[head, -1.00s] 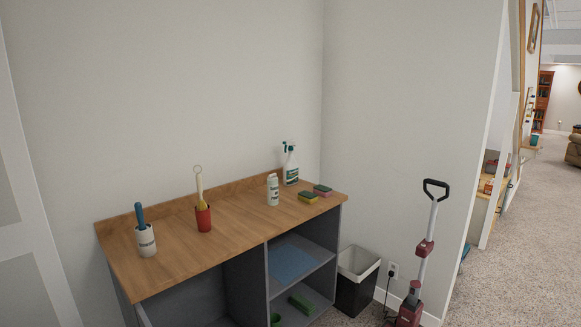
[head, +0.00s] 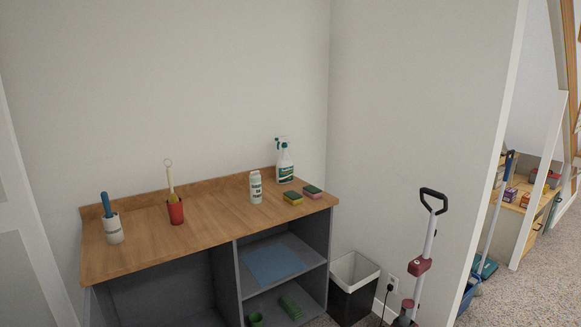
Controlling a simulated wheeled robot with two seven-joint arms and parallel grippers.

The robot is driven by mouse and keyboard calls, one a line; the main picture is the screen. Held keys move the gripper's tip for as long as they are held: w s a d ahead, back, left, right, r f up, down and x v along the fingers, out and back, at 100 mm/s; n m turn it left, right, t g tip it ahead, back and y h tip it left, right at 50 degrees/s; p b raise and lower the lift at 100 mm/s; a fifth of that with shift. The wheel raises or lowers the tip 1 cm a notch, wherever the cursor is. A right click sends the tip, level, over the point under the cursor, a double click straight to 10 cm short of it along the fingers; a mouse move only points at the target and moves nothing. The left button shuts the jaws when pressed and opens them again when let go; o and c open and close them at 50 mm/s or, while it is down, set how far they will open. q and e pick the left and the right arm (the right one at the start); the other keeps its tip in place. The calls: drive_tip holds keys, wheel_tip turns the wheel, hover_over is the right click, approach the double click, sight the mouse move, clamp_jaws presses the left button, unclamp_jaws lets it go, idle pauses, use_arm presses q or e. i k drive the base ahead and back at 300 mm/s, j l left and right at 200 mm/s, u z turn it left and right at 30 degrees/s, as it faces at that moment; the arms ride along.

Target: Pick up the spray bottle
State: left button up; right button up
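The spray bottle (head: 285,164) is white with a green label and a green-and-white trigger head. It stands upright at the back right of the wooden counter (head: 215,215), close to the wall. A smaller white bottle (head: 255,187) stands in front of it to the left. Two sponges, one yellow and green (head: 293,198) and one pink and green (head: 313,192), lie in front of it to the right. Neither of my grippers is in view.
A white holder with a blue handle (head: 112,226) and a red cup with a brush (head: 175,210) stand on the counter's left. A bin (head: 352,290) and an upright vacuum (head: 424,255) stand right of the counter.

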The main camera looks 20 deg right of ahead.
sight(284, 166)
drive_tip(key=i+l+u, duration=0.1)
drive_tip(key=l, duration=0.25)
drive_tip(key=i+l+u, duration=0.1)
drive_tip(key=l, duration=0.25)
drive_tip(key=i+l+u, duration=0.1)
drive_tip(key=l, duration=0.25)
drive_tip(key=i+l, duration=0.1)
drive_tip(key=l, duration=0.25)
drive_tip(key=i+u, duration=0.05)
